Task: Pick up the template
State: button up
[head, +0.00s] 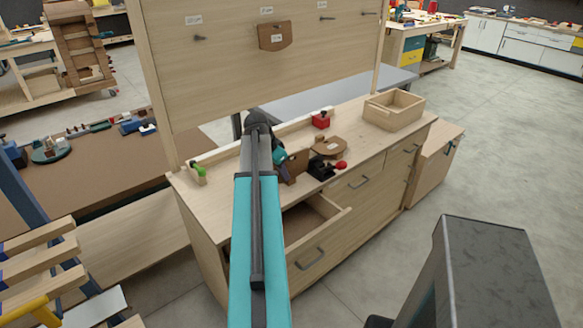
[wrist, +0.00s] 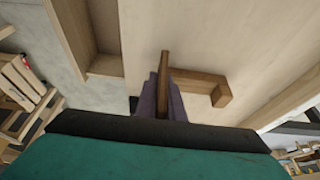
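A thin brown wooden template (wrist: 164,66) stands edge-on between the two grey-purple fingers of my gripper (wrist: 164,95) in the wrist view. The fingers lie close against both its faces, with no clear gap. In the head view this brown template (head: 296,166) is upright at the bench top, beside my gripper (head: 283,158) and partly hidden by it. A small brown block (wrist: 222,95) adjoins it on the right in the wrist view. Another brown labelled template (head: 275,36) hangs on the upright board.
A flat brown rounded piece (head: 330,147), a black holder (head: 321,169) and a red knob (head: 341,165) are on the bench (head: 375,143). A drawer (head: 322,236) juts open at the front.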

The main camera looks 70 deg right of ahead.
grip_shut()
jog(key=shift+r, duration=0.2)
jog(key=shift+r+b, duration=0.65)
jog(key=shift+r, duration=0.7)
jog(key=shift+s+a+r, duration=0.15)
jog(key=shift+r, duration=0.05)
jog(key=s+a+r+b, duration=0.1)
jog(key=s+a+b, duration=0.2)
jog(key=s+a, duration=0.6)
jog(key=s, duration=0.3)
jog(key=shift+s+a+r, duration=0.2)
jog(key=shift+a+r, duration=0.05)
